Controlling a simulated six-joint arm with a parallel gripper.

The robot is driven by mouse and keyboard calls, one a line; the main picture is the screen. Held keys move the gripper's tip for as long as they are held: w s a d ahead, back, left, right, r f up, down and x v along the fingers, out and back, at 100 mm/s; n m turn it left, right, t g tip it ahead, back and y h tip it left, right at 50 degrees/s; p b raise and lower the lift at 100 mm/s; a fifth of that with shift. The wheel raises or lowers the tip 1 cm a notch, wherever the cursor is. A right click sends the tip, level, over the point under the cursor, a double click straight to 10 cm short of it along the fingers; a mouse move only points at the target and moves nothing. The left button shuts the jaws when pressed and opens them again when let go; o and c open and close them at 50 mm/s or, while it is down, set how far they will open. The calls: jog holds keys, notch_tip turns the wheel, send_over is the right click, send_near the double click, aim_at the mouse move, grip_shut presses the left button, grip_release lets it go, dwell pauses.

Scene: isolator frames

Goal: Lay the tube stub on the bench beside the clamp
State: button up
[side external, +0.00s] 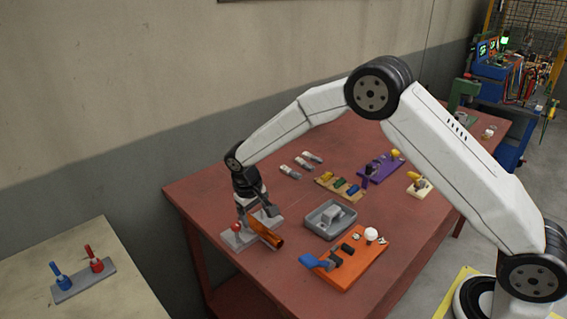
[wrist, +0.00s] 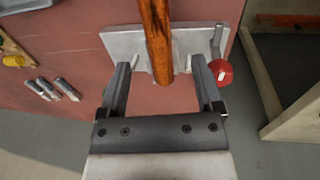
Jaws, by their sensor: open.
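The tube stub (side external: 265,233) is a copper-brown tube lying over the grey clamp plate (side external: 232,240) at the far-left end of the red bench. The clamp has a red knob (side external: 237,227). In the wrist view the tube (wrist: 156,35) runs from the top edge toward my gripper, across the clamp plate (wrist: 190,42), with the red knob (wrist: 221,73) to the right. My gripper (side external: 256,210) is over the clamp. In the wrist view my gripper (wrist: 160,68) is open, a finger on each side of the tube's near end, with gaps between. Whether the tube is fastened is unclear.
A grey tray (side external: 331,236) and an orange board (side external: 365,268) with a blue-handled clamp stand right of the clamp. Farther back lie a tan board (side external: 325,181), a purple board (side external: 372,174) and small grey pieces (side external: 290,172). Bare red bench (side external: 205,200) shows left of the clamp.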

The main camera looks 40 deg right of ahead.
aim_at(260, 226)
jog(key=shift+s+d+f, duration=0.1)
jog(key=shift+d+f, duration=0.15)
jog(key=shift+f, duration=1)
jog(key=shift+d+f, duration=0.25)
jog(key=shift+f, duration=0.95)
grip_shut()
